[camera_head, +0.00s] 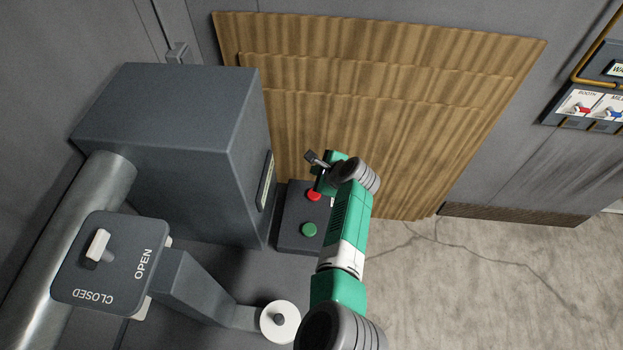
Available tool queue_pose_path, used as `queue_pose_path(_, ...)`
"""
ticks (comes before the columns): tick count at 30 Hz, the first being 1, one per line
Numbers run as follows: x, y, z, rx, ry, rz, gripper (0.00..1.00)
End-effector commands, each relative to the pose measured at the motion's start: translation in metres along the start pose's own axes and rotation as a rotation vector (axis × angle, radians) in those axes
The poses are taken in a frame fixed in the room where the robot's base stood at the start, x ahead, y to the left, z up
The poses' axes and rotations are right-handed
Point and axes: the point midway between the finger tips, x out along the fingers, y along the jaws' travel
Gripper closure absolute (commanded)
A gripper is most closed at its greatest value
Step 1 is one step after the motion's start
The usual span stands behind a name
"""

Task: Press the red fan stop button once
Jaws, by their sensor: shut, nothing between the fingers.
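The red fan stop button (314,196) sits on a dark control box (289,240), at its upper part. A green button (309,230) is below it on the same box. My gripper (311,156) is shut and empty, at the end of my green and white arm, just above the red button in the picture. I cannot tell whether the gripper touches the box. My arm covers the right side of the box.
A large grey cabinet (165,130) stands left of the box. A lever plate marked OPEN and CLOSED (115,265) and a metal pipe (70,230) are at the left. A brown pleated panel (400,110) stands behind. Switches (592,104) are at the far right.

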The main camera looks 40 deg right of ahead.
Motion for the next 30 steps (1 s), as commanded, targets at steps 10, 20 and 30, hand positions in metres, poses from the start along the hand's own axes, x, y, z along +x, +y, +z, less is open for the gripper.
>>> queue_pose_path(10,0.002,0.001,-0.001,-0.001,0.000,0.000,1.00)
queue_pose_path(20,0.026,0.019,-0.019,-0.001,0.000,0.000,1.00)
queue_pose_path(30,0.059,0.043,-0.043,-0.002,0.001,-0.001,1.00)
